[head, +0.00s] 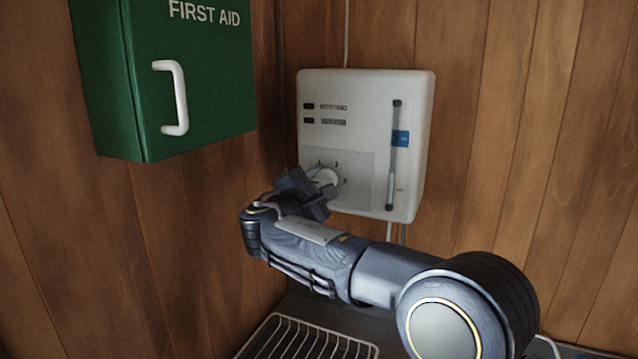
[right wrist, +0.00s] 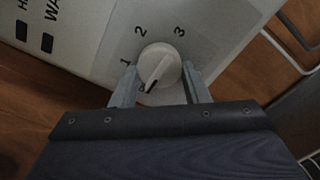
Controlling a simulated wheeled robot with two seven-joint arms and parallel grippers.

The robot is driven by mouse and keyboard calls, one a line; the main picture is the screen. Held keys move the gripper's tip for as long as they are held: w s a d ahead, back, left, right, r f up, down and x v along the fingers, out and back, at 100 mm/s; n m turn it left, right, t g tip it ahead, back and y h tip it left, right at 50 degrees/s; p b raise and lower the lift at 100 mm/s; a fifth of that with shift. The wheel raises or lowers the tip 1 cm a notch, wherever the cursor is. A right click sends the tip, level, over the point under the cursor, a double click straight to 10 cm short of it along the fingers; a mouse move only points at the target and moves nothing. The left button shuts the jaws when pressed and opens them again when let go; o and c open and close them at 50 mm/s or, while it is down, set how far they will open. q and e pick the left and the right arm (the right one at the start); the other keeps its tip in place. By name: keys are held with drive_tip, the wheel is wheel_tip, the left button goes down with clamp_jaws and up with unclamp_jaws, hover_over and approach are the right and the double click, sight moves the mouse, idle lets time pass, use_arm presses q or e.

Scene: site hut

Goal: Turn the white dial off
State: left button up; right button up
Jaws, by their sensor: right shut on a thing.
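The white dial (head: 328,177) sits low on the front of a white wall unit (head: 365,90). In the right wrist view, the dial (right wrist: 163,62) is round, with the figures 1, 2 and 3 around it. Its dark pointer line points down and left, past the 1, towards a small mark partly hidden near the left finger. My right gripper (head: 316,190) is at the dial, its two fingers (right wrist: 160,76) shut on the dial's sides. In the head view the gripper hides part of the dial's lower left. My left gripper is not in view.
A green first aid box (head: 195,85) with a white handle hangs on the wooden wall at upper left. A vertical bar with a blue tag (head: 400,138) is on the unit, right of the dial. A wire rack (head: 300,340) lies below my right arm.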

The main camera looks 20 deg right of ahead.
idle(0.4)
drive_tip(key=o, duration=1)
drive_tip(key=shift+c, duration=0.2)
drive_tip(key=b+v, duration=0.2)
drive_tip(key=v, duration=0.6)
drive_tip(key=shift+b, duration=0.35)
